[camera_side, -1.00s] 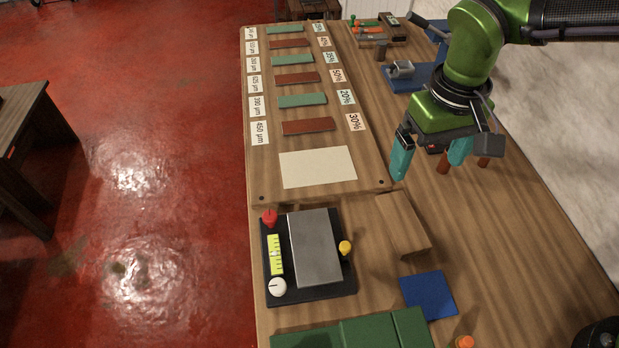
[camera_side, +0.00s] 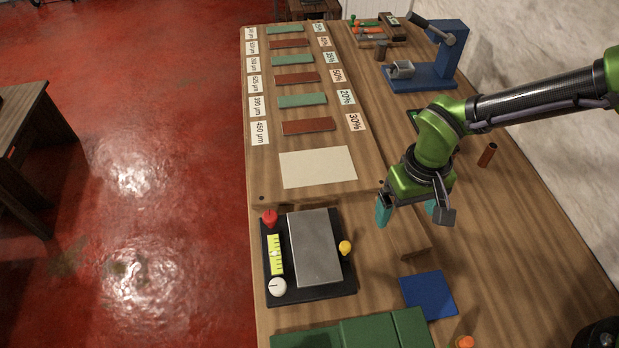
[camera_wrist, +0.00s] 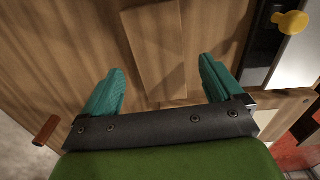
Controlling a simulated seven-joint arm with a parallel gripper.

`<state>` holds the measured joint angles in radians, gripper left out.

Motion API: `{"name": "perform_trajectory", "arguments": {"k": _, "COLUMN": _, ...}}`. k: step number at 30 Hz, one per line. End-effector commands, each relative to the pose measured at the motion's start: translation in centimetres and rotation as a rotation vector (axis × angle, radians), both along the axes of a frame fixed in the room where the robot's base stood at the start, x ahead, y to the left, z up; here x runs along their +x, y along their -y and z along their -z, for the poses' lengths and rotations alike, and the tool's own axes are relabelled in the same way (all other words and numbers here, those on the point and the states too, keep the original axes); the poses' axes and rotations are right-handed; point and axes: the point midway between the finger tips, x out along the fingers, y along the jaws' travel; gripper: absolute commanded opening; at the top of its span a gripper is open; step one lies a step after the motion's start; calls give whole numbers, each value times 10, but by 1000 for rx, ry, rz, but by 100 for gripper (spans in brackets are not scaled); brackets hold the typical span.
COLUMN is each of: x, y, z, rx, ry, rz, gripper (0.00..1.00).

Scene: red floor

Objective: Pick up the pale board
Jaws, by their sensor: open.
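A flat wooden board (camera_wrist: 155,40), slightly lighter than the bench, lies on the wood top. In the side view its near end (camera_side: 416,254) shows, and my gripper hides part of the rest. My gripper (camera_side: 408,216) is open and empty above the board. In the wrist view the teal fingers of my gripper (camera_wrist: 161,66) stand apart on either side of the board's line, with its end between them. A cream rectangular sheet (camera_side: 318,167) lies flat to the left of my gripper.
A black fixture with a grey metal plate (camera_side: 314,248) and a yellow knob (camera_side: 345,247) stands left of the board. A blue square (camera_side: 429,294) lies just in front. A blue device (camera_side: 432,70) is farther back.

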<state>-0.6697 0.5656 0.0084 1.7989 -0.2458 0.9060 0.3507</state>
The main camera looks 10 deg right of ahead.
Motion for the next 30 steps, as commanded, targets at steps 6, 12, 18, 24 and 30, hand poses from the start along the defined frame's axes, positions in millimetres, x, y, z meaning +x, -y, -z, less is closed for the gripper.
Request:
{"name": "perform_trajectory", "arguments": {"k": 6, "x": 0, "y": 0, "z": 25, "rx": -1, "ry": -1, "rz": -1, "gripper": 94}}
{"name": "perform_trajectory", "arguments": {"k": 12, "x": 0, "y": 0, "z": 26, "rx": 0, "ry": 0, "rz": 0, "gripper": 94}}
{"name": "perform_trajectory", "arguments": {"k": 18, "x": 0, "y": 0, "z": 26, "rx": 0, "ry": 0, "rz": 0, "gripper": 69}}
{"name": "perform_trajectory", "arguments": {"k": 24, "x": 0, "y": 0, "z": 26, "rx": 0, "ry": 1, "rz": 0, "gripper": 38}}
{"name": "perform_trajectory", "arguments": {"k": 30, "x": 1, "y": 0, "z": 26, "rx": 1, "ry": 1, "rz": 0, "gripper": 31}}
